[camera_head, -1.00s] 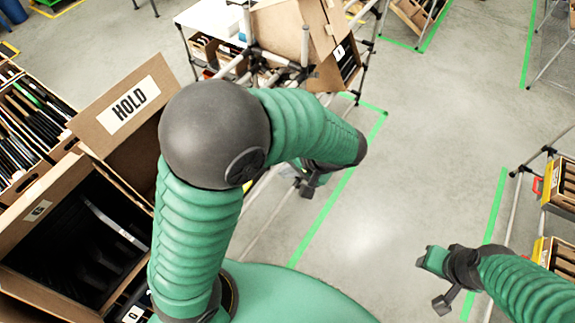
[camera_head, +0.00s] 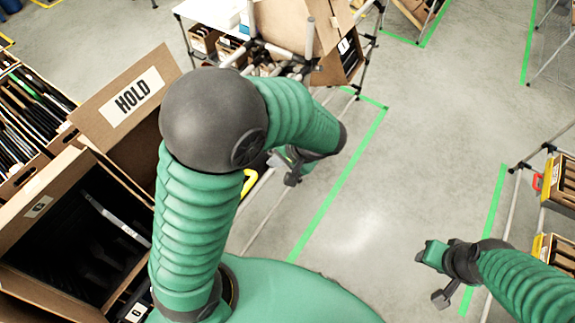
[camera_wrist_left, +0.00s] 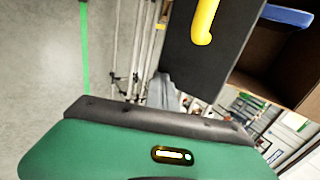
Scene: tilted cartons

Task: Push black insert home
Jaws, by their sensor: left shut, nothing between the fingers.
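In the left wrist view a flat black panel, which looks like the black insert (camera_wrist_left: 196,58), stands with a yellow handle (camera_wrist_left: 203,22) on its face. An open brown carton (camera_wrist_left: 268,72) is right beside it. A yellow handle (camera_head: 249,182) also shows in the head view, left of my left gripper (camera_head: 292,176); whatever it is fixed to is hidden behind my arm. My left gripper is shut and empty, and I cannot tell whether it touches the panel. My right gripper (camera_head: 437,278) hangs over bare floor at the right, its jaw opening unclear.
A HOLD carton (camera_head: 130,98) and an open carton with dark dividers (camera_head: 28,210) stand at the left. A pipe-frame rack with cartons (camera_head: 300,40) is at the top. Another rack with bins (camera_head: 560,185) is at the right edge. The central floor (camera_head: 400,140) is clear.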

